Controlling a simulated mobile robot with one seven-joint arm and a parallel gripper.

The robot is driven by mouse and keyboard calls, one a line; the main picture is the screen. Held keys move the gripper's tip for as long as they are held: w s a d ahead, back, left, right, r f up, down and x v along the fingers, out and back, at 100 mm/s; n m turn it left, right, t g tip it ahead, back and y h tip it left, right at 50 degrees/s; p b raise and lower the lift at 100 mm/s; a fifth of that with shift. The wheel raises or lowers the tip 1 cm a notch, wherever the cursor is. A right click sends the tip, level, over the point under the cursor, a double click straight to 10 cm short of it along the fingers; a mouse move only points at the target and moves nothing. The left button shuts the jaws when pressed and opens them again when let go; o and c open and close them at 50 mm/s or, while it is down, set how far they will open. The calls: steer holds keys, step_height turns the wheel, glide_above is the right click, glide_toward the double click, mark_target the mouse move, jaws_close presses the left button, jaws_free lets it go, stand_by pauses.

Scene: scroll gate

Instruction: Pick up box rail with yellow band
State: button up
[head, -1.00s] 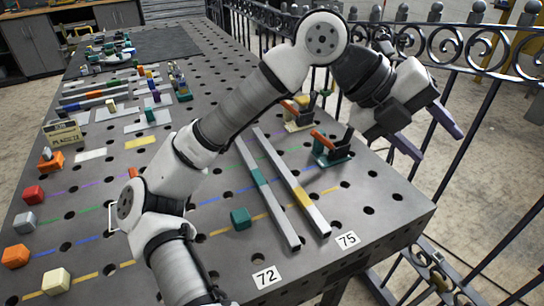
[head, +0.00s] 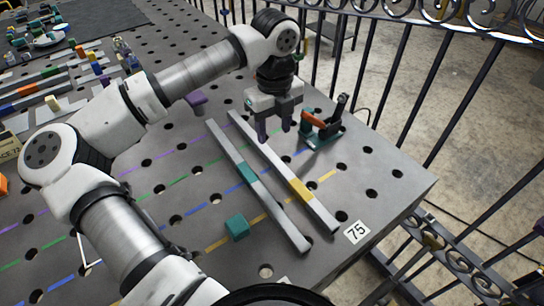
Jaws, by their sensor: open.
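The box rail with the yellow band (head: 320,211) lies on the perforated grey table, running from the upper left to the lower right, with its near end by the label 75. The yellow band (head: 300,189) is in its nearer half. A similar rail with a teal band (head: 273,207) lies just left of it, roughly parallel, with a narrow gap. My gripper (head: 274,136) points down over the farther part of the yellow-banded rail. Its two dark fingers are apart with nothing between them. I cannot tell its exact height above the rail.
A teal and orange toggle clamp (head: 323,124) stands close to the right of my gripper. A teal cube (head: 236,228) lies left of the rails. A black iron fence (head: 400,90) runs behind the table's right edge. The label 75 (head: 356,231) is near the corner.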

mark_target(273, 158)
step_height(273, 158, down, 9)
steer(key=p, duration=0.2)
steer(key=shift+w+f+p, duration=0.1)
steer(key=shift+w+p, duration=0.05)
steer(key=shift+p, duration=0.25)
jaws_close()
